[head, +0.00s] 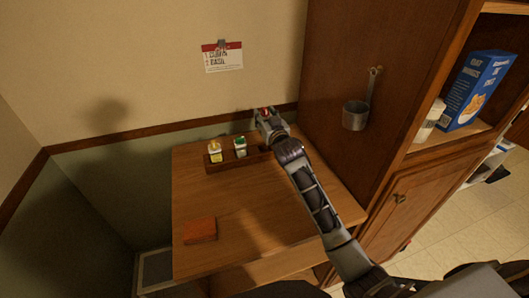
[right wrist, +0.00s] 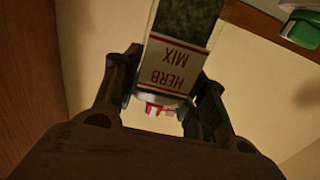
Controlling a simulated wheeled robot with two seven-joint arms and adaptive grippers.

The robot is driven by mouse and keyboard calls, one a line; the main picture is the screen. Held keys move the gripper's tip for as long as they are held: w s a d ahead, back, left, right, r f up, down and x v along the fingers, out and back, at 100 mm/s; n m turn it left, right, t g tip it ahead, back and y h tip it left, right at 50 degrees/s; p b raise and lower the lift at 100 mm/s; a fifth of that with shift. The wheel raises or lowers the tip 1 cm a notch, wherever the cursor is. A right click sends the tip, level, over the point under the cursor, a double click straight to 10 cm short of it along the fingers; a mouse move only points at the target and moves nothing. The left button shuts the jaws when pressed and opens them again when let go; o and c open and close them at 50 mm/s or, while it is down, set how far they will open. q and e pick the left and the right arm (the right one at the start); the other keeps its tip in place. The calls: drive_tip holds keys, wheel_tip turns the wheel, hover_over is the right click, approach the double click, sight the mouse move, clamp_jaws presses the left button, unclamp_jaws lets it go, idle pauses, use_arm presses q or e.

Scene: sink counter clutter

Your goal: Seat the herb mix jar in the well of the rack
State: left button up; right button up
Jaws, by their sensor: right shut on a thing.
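My right gripper (head: 266,116) is at the back right of the wooden table, above the right end of the rack. In the right wrist view the right gripper (right wrist: 160,100) is shut on the herb mix jar (right wrist: 180,65), one finger on each side. The jar has dark green contents and a cream label reading HERB MIX, upside down in this view. In the head view the gripper mostly hides the jar. The wooden rack (head: 217,166) stands at the table's back and holds two jars at its left and middle. My arm partly hides its right end. My left gripper is not in view.
The yellow-topped jar (head: 215,151) and green-topped jar (head: 240,147) stand in the rack; a green lid (right wrist: 303,30) shows in the right wrist view. A reddish square (head: 200,230) lies front left on the table (head: 260,215). A tall cabinet (head: 340,60) borders the right side.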

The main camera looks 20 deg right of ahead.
drive_tip(key=shift+f, duration=3.1)
drive_tip(key=shift+f, duration=0.1)
drive_tip(key=shift+f, duration=1.8)
drive_tip(key=shift+f, duration=0.1)
drive_tip(key=o, duration=1.1)
